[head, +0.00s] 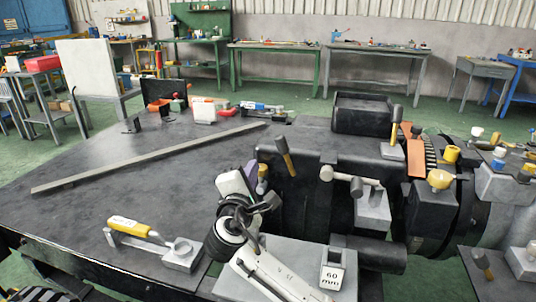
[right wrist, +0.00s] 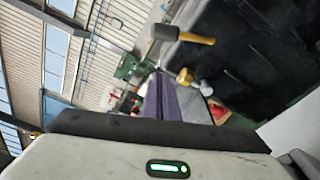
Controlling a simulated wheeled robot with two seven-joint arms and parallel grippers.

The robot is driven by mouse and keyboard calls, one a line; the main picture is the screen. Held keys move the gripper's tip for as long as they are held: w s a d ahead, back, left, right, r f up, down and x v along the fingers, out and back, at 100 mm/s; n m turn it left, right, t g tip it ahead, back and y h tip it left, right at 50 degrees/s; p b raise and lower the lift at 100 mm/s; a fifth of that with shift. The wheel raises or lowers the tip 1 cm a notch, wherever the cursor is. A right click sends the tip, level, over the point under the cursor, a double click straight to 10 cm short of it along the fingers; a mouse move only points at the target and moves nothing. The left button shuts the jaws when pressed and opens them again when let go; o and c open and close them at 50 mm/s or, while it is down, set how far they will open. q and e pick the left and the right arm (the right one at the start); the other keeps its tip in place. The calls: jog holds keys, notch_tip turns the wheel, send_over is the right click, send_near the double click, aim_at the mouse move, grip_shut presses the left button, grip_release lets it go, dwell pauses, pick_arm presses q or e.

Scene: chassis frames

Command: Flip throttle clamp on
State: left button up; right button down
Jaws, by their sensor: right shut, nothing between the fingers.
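No label I can read names the throttle clamp, so I cannot tell which fitting it is. A lever with a yellow-brown handle (head: 285,155) stands tilted on the dark housing, close right of my right gripper (head: 255,174). A grey-knobbed lever (head: 350,180) on a grey block is further right. A yellow-handled clamp (head: 130,226) lies on the table's front left. My right gripper is shut and empty, its purple fingers (right wrist: 160,96) together in the right wrist view. A yellow handle with a dark end (right wrist: 184,35) shows beyond the fingertips, apart from them. My left gripper is out of view.
A long grey bar (head: 150,158) lies across the dark table (head: 120,190). A block marked 60 mm (head: 332,275) stands front centre. A black bin (head: 362,114) and several yellow-topped fittings (head: 440,179) crowd the right. The table's left middle is free.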

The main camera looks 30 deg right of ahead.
aim_at(286, 156)
jog(key=x, duration=1)
jog(key=shift+d, duration=0.2)
jog(key=shift+s+d+r+p, duration=0.1)
jog(key=shift+s+d+r, duration=0.15)
jog(key=shift+s, duration=0.3)
jog(key=shift+s+d+r+p, duration=0.15)
jog(key=shift+s+d+r, duration=0.1)
jog(key=shift+s, duration=0.3)
jog(key=shift+s+d+r+p, duration=0.15)
jog(key=shift+s+d, duration=0.1)
jog(key=shift+s, duration=0.35)
